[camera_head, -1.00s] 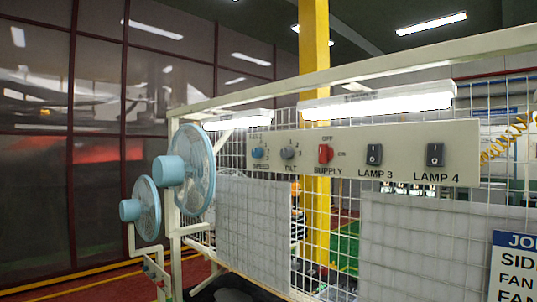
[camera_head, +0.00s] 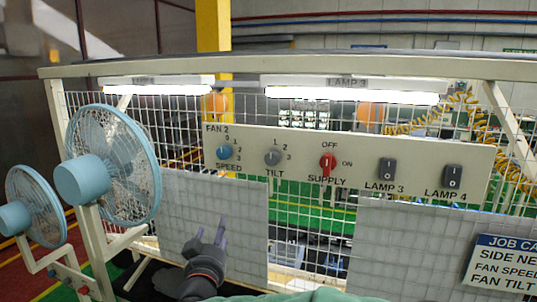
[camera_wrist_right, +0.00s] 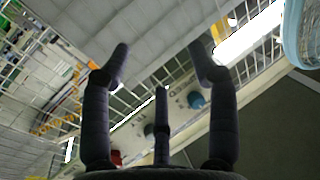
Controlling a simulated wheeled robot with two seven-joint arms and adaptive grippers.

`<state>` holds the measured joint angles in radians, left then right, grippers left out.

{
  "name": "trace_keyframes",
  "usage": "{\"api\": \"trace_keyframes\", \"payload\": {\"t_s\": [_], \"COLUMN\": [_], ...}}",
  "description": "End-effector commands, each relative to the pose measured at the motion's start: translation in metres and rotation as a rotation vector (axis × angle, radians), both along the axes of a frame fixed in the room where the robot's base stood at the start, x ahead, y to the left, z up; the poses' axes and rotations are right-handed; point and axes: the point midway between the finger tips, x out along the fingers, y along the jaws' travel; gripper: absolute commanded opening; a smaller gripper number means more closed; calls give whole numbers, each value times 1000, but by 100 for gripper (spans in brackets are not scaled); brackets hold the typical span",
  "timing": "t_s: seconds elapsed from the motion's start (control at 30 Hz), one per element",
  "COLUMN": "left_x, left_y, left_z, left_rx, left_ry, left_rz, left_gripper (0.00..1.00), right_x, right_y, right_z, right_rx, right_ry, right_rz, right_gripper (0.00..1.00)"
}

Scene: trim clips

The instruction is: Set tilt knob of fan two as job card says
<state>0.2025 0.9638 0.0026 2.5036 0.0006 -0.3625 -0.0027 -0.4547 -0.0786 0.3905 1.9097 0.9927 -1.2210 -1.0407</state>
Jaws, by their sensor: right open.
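The panel (camera_head: 450,160) marked FAN 2 carries a grey tilt knob (camera_head: 272,158) with marks 1, 2, 3; its pointer is too small to read. A blue speed knob (camera_head: 224,152) is left of it. The job card (camera_head: 505,262) is cut off at the right edge; lines on fan speed and fan tilt show, their values out of view. My right gripper (camera_head: 212,228) is open and empty, below and left of the tilt knob, before a grey board. In the right wrist view my right gripper (camera_wrist_right: 160,62) has spread fingers; the tilt knob (camera_wrist_right: 150,128) shows beyond them, apart.
A red supply switch (camera_head: 328,163) and lamp switches (camera_head: 387,168) sit right of the tilt knob. Two blue fans, one large (camera_head: 112,165) and one smaller (camera_head: 35,205), stand at the left. Lit tube lamps (camera_head: 350,95) hang above the panel. Grey boards (camera_head: 185,215) cover the mesh below.

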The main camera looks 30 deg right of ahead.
Motion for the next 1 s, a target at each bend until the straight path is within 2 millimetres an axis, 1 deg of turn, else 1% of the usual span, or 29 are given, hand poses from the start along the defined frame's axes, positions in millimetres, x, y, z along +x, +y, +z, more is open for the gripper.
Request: {"api": "trace_keyframes", "payload": {"t_s": [0.03,0.1,0.2,0.3,0.43,0.57,0.73,1.0], "left_x": [0,0,0,0,0,0,0,0], "left_y": [0,0,0,0,0,0,0,0], "left_z": [22,36,50,60,64,65,70,79], "left_rx": [0,0,0,0,0,0,0,0], "left_ry": [1,1,0,0,0,0,0,-1], "left_rz": [0,0,0,0,0,0,0,0], "left_gripper": [40,40,40,40,40,40,40,40], "right_x": [-19,-42,-72,-94,-107,-106,-90,-56], "right_y": [-8,-21,-36,-48,-55,-62,-79,-111], "right_z": [56,99,143,168,181,182,182,182], "right_rx": [19,42,79,109,130,135,132,131], "right_ry": [-40,-64,-74,-69,-60,-57,-55,-56], "right_rz": [-47,-111,-183,-228,-255,-264,-266,-266], "right_gripper": [60,60,60,60,60,60,60,60]}}
